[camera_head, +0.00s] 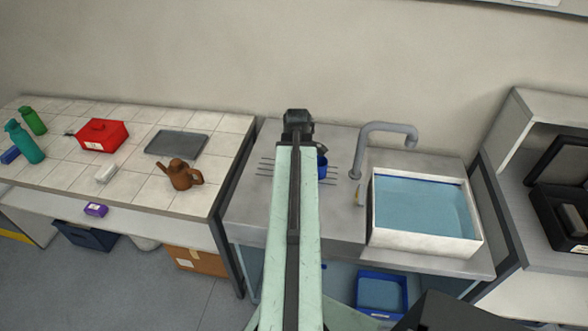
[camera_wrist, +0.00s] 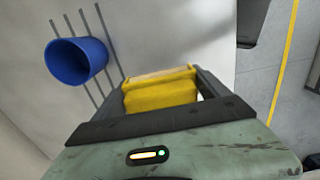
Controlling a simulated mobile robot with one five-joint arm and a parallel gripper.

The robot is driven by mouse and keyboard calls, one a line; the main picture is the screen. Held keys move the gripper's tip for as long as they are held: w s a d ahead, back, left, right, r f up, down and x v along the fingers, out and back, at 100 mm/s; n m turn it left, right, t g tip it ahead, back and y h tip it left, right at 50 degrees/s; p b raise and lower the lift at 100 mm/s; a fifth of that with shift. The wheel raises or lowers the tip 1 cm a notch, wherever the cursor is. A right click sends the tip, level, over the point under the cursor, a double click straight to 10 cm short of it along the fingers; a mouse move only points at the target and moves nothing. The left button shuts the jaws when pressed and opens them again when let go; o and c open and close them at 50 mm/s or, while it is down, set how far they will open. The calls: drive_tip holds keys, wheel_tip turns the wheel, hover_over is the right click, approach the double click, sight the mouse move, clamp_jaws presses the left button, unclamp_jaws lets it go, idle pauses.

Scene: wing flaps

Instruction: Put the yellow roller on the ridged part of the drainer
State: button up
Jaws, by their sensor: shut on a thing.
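The yellow roller (camera_wrist: 160,92) is between the two fingers of my gripper (camera_wrist: 163,86) in the wrist view, and the gripper is shut on it. The metal drainer (camera_head: 250,205) lies left of the tap in the head view. Its ridged part (camera_head: 265,170) shows as dark parallel lines on either side of my arm. The ridges also show in the wrist view (camera_wrist: 92,92), left of the roller. In the head view my arm covers the middle of the ridges and hides the roller.
A blue cup (camera_head: 322,167) stands on the ridged part, also seen in the wrist view (camera_wrist: 75,60). The grey tap (camera_head: 388,128) and white-rimmed basin (camera_head: 430,244) are to the right. A brown teapot (camera_head: 182,176) stands on the tiled counter (camera_head: 140,185) to the left.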

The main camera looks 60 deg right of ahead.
drive_tip(key=w+d, duration=0.3)
drive_tip(key=w, duration=0.1)
drive_tip(key=w+d+f+b, duration=0.1)
drive_tip(key=w+d, duration=0.2)
drive_tip(key=w, duration=0.1)
drive_tip(key=w+d, duration=0.3)
drive_tip(key=w, duration=0.2)
drive_tip(key=shift+f, duration=0.25)
wheel_tip(320, 180, down, 4)
drive_tip(key=b, duration=0.4)
drive_tip(key=shift+r, duration=0.3)
drive_tip(key=shift+f, duration=0.25)
drive_tip(key=o, duration=1.9)
drive_tip(key=shift+r, duration=0.1)
wheel_tip(320, 180, up, 12)
drive_tip(key=p, duration=1.2)
drive_tip(key=shift+w+r, duration=0.1)
drive_tip(key=shift+r, duration=0.1)
